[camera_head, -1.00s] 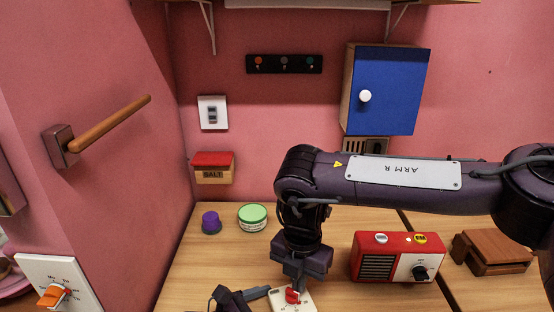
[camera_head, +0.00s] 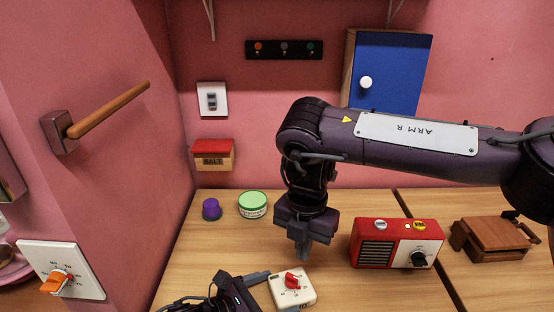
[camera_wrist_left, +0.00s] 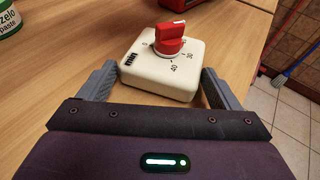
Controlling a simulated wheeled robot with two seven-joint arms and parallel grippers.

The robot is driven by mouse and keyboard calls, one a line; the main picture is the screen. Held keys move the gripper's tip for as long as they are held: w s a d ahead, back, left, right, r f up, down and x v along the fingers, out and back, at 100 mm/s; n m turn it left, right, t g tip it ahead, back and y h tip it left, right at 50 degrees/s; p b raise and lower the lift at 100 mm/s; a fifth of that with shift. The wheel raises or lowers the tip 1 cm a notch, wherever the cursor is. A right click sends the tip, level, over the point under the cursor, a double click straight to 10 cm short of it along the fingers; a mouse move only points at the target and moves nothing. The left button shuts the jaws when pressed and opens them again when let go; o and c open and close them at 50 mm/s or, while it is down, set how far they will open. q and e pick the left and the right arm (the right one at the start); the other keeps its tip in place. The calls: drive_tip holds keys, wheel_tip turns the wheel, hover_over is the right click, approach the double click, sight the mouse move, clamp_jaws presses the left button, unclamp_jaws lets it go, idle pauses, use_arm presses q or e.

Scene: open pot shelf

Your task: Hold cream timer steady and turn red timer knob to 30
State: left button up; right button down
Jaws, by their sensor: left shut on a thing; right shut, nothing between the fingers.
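The cream timer (camera_head: 304,292) lies on the wooden counter at the bottom of the head view. It also shows in the left wrist view (camera_wrist_left: 155,77). Its red knob (camera_head: 294,280) is uncovered; in the left wrist view the knob's white mark (camera_wrist_left: 179,22) points to the far right side, short of the printed 30. My left gripper (camera_wrist_left: 158,87) is shut on the timer, one finger on each side. In the head view one left finger meets the timer's left side. My right gripper (camera_head: 303,252) is shut and empty, pointing down above and behind the timer, apart from the knob.
A red radio-like box (camera_head: 376,243) stands right of the timer, with a brown wooden item (camera_head: 490,238) beyond it. A green-lidded tub (camera_head: 253,205) and purple cup (camera_head: 211,209) stand behind left. The counter between tub and timer is clear.

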sight(292, 280)
drive_tip(key=shift+r, duration=0.5)
drive_tip(key=shift+w+a+f+m, duration=0.1)
drive_tip(key=shift+w+f+m, duration=0.15)
drive_tip(key=shift+f+m, duration=1.3)
drive_tip(key=shift+w+a+f+m, duration=0.1)
drive_tip(key=shift+w+f+m, duration=0.1)
drive_tip(key=shift+f+m, duration=1.3)
drive_tip(key=shift+s+a, duration=0.3)
drive_tip(key=shift+s, duration=0.25)
drive_tip(key=shift+s+d, duration=0.3)
drive_tip(key=shift+s, duration=0.2)
drive_tip(key=shift+d, duration=0.15)
